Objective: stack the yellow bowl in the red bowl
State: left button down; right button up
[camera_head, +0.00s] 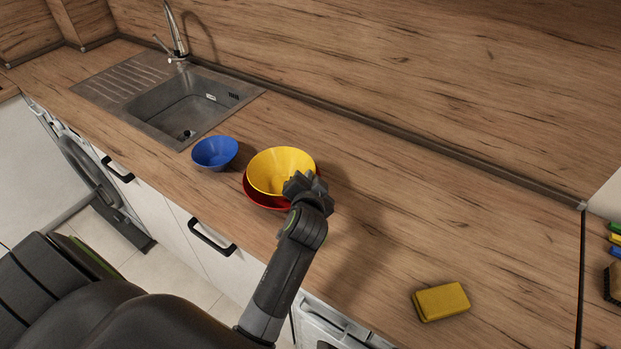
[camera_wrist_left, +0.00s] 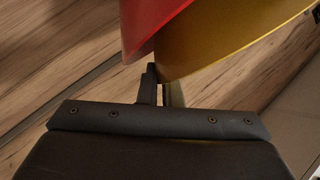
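The yellow bowl (camera_head: 280,165) sits over the red bowl (camera_head: 257,198), and the red rim shows below it at the front. I cannot tell whether the yellow bowl rests in the red one or is held just above it. My left gripper (camera_head: 303,188) is at the yellow bowl's right front rim and hides part of both bowls. In the left wrist view, the fingers (camera_wrist_left: 162,88) are close together on the edge of the yellow bowl (camera_wrist_left: 225,40), with the red bowl (camera_wrist_left: 150,22) beside it. My right gripper is not in view.
A blue bowl (camera_head: 214,152) stands just left of the stack, near the sink (camera_head: 185,105). A yellow sponge (camera_head: 440,302) lies at the front right of the wooden counter (camera_head: 400,200). The counter between the bowls and the sponge is clear.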

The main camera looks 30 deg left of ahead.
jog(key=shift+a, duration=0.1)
pick_arm(q)
jog(key=shift+f, duration=0.25)
jog(key=shift+f+b, duration=0.25)
jog(key=shift+b, duration=0.05)
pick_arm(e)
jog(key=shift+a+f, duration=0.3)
pick_arm(q)
jog(key=shift+f, duration=0.1)
jog(key=c, duration=1.6)
grip_release()
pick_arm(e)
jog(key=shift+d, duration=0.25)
